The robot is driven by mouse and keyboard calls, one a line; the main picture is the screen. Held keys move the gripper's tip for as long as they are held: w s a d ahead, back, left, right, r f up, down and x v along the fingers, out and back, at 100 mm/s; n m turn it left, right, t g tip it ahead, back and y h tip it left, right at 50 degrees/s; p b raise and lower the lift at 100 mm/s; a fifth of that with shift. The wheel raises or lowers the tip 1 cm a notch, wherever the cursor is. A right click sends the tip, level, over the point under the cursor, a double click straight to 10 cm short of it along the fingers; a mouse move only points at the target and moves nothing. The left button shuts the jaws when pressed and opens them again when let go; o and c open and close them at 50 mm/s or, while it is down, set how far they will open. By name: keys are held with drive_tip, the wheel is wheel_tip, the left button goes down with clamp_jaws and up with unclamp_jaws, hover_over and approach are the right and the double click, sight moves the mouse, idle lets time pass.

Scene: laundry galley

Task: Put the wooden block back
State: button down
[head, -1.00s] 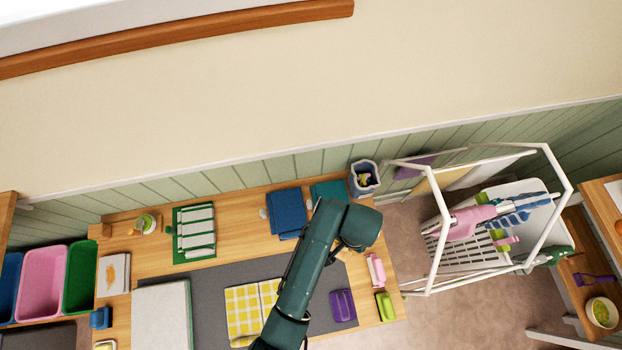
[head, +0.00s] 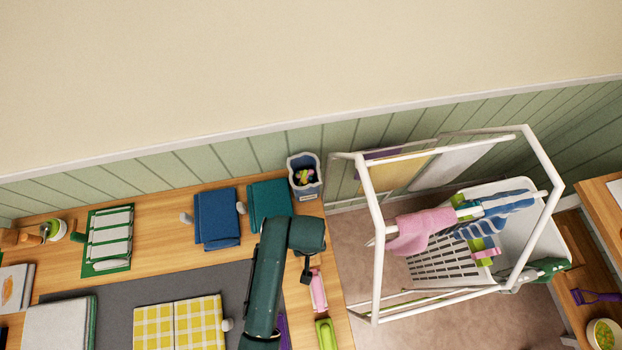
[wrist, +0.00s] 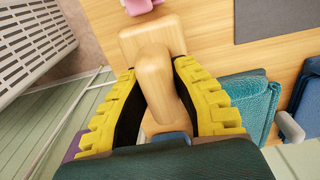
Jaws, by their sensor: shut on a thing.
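The wooden block (wrist: 150,40) is pale wood with a wide rounded end and a narrower, handle-like middle. In the wrist view, my gripper (wrist: 156,78) has its two yellow-ribbed, black-padded fingers shut on this narrower part from both sides. The block is over the right end of the wooden table (wrist: 215,40); I cannot tell whether it touches the tabletop. In the head view, my gripper (head: 305,272) is a small dark shape below the end of my arm, mostly hidden. The block cannot be made out there.
A blue-grey bin (head: 305,178) with colourful small items stands at the table's back right corner. Folded teal cloth (head: 268,203) and blue cloth (head: 216,220) lie left of it. A pink item (head: 318,290) and green item (head: 326,334) line the right edge. A white drying rack (head: 376,260) stands beyond.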

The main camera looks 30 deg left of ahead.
drive_tip(key=shift+f, duration=1.7)
drive_tip(key=shift+f, duration=0.1)
drive_tip(key=c, duration=1)
unclamp_jaws()
drive_tip(key=shift+f, duration=0.1)
wheel_tip(320, 180, up, 12)
drive_tip(key=shift+d+r+p, duration=0.1)
drive_tip(key=shift+r+p, duration=0.1)
drive_tip(key=shift+p, duration=0.4)
